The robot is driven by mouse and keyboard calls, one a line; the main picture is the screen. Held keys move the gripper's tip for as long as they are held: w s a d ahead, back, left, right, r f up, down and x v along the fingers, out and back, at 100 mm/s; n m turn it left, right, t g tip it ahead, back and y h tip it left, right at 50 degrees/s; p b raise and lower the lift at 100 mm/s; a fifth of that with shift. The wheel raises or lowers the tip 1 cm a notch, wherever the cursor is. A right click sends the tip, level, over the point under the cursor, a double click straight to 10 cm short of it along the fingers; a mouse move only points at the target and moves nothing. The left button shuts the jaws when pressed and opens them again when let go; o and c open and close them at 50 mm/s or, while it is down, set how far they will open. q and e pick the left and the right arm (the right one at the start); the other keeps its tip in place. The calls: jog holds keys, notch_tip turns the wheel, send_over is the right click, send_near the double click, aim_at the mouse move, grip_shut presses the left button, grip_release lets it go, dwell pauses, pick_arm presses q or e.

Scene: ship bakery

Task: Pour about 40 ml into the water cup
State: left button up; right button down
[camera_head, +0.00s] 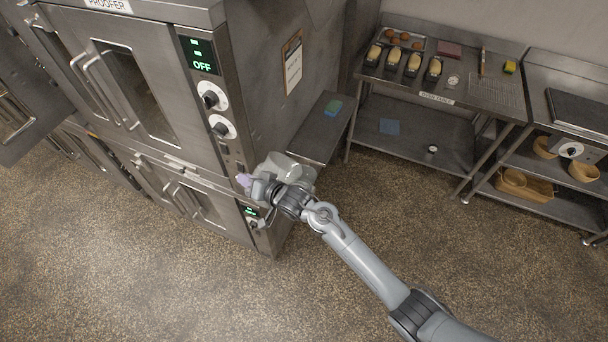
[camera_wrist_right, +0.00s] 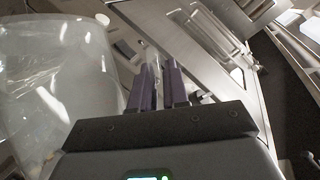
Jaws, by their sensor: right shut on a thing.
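A large clear container (camera_wrist_right: 55,75) fills the left of the right wrist view, close beside my gripper. It also shows in the camera_head view (camera_head: 292,168) as a pale see-through shape behind my right wrist. My right gripper (camera_head: 243,180) has purple fingers and is in front of the oven's lower control panel. In the wrist view its fingers (camera_wrist_right: 158,75) are a little apart, with a pale narrow part between them; the gripper is shut on the clear container. The liquid level is not clear. I cannot make out a separate water cup. My left gripper is not in view.
The steel proofer (camera_head: 150,85), its panel reading OFF, stands close to the right gripper. A steel table (camera_head: 440,92) with loaf tins and eggs stands at the back. The floor in front is clear.

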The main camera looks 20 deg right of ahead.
dwell(0.3)
jog(key=shift+a, duration=0.1)
jog(key=shift+a+f+n, duration=0.15)
jog(key=shift+n, duration=0.15)
notch_tip(320, 180, down, 12)
jog(key=a+n+t+h+b, duration=0.1)
jog(key=a+n+h+b, duration=0.1)
jog(key=n+h+b, duration=0.2)
jog(key=shift+s+n+b, duration=0.35)
jog(key=shift+n+b, duration=0.15)
jog(key=shift+b, duration=1.2)
jog(key=shift+a+f, duration=0.1)
